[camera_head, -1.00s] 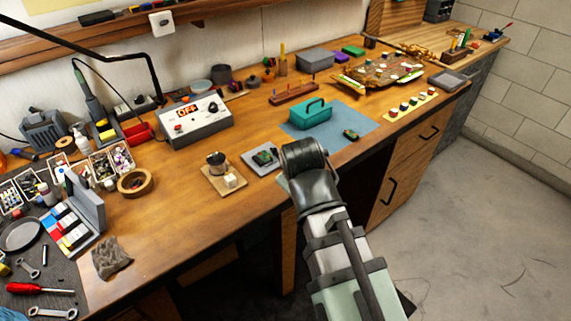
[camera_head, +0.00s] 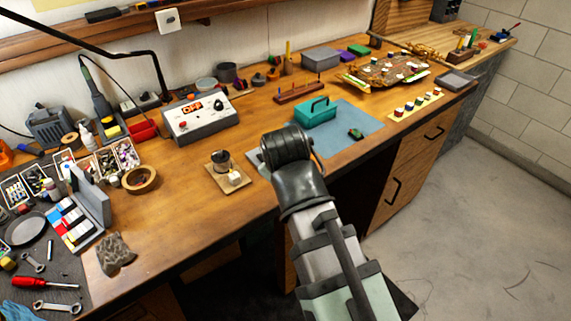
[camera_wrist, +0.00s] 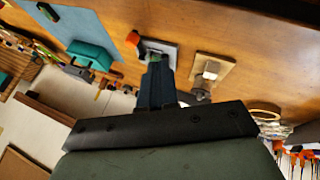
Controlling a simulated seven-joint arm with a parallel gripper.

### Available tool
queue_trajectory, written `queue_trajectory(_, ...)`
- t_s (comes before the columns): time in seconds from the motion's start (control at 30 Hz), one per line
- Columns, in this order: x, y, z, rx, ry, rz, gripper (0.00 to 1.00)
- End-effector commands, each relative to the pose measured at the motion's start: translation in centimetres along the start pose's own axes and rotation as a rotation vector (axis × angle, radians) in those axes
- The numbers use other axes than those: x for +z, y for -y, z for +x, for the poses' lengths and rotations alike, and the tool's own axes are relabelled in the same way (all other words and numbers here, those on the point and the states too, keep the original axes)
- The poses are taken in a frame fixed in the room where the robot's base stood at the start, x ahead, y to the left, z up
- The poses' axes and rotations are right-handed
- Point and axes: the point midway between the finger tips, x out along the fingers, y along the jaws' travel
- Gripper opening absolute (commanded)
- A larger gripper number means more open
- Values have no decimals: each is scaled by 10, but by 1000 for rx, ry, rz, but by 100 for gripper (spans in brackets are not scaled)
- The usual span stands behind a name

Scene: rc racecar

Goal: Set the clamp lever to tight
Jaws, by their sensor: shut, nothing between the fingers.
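A small grey plate (camera_wrist: 172,50) with a green part (camera_wrist: 155,56) on it lies just beyond my fingertips in the wrist view. An orange-red piece (camera_wrist: 133,38) is at the plate's left side; I cannot tell whether it is the clamp lever. My gripper (camera_wrist: 157,66) is shut and empty, its dark fingers overlapping the plate's near edge in the picture. I cannot tell whether they touch it. In the head view my arm hides the fingers and most of the plate; only its left edge (camera_head: 254,158) shows.
A teal toolbox (camera_head: 315,113) sits on a blue mat (camera_head: 362,122) to the right. A control box (camera_head: 200,118) reading OFF stands behind. Bare wood lies left of the board.

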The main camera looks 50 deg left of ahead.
Motion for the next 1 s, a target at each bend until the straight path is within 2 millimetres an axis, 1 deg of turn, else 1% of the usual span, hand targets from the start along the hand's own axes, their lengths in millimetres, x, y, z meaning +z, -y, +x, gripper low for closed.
queue_trajectory(0.77,0,-1,97,-1,2,1,0)
queue_trajectory(0.8,-1,-9,99,1,1,2,0)
queue_trajectory(0.9,-1,-21,105,1,2,2,0)
queue_trajectory(1.0,-1,-28,108,0,1,1,0)
